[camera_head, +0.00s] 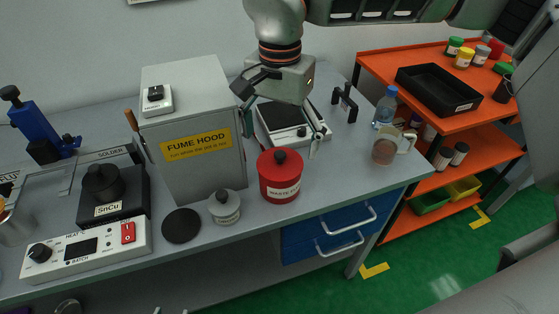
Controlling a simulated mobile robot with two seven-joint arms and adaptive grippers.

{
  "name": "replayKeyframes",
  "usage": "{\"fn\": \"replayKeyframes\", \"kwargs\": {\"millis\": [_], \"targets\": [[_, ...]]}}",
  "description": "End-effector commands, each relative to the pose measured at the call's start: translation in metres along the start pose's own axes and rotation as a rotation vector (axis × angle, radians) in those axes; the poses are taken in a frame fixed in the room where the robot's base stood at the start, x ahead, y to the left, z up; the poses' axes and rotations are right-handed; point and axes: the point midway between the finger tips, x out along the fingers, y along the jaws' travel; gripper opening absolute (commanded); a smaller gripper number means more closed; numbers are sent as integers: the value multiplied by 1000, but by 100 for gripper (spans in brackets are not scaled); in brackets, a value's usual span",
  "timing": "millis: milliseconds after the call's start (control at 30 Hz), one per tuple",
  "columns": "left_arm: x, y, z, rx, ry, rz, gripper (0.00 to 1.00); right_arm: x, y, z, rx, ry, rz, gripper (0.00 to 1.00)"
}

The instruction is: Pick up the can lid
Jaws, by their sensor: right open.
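The red waste can (280,184) stands upright on the grey bench near its front edge. Whether a finger touches the lid cannot be told. My left gripper is not in view.
The fume hood (195,170) stands left of the can. A scale (275,125) is behind; a beaker (384,150) and bottle (385,107) are right. Bench between can and beaker is clear.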

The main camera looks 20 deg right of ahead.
Motion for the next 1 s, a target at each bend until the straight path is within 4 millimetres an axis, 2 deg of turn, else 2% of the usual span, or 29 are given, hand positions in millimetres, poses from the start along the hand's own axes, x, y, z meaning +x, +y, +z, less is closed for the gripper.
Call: {"fn": "replayKeyframes", "kwargs": {"millis": [300, 567, 733, 1000], "targets": [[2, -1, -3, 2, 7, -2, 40, 43, 0, -2, 0, -2, 3, 89], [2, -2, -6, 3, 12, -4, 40, 47, 0, -2, 0, 0, 0, 89], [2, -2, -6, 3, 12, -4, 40, 47, 0, -2, 0, 0, 1, 48], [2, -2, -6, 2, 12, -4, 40, 47, 0, -2, 0, -1, 1, 46]]}}
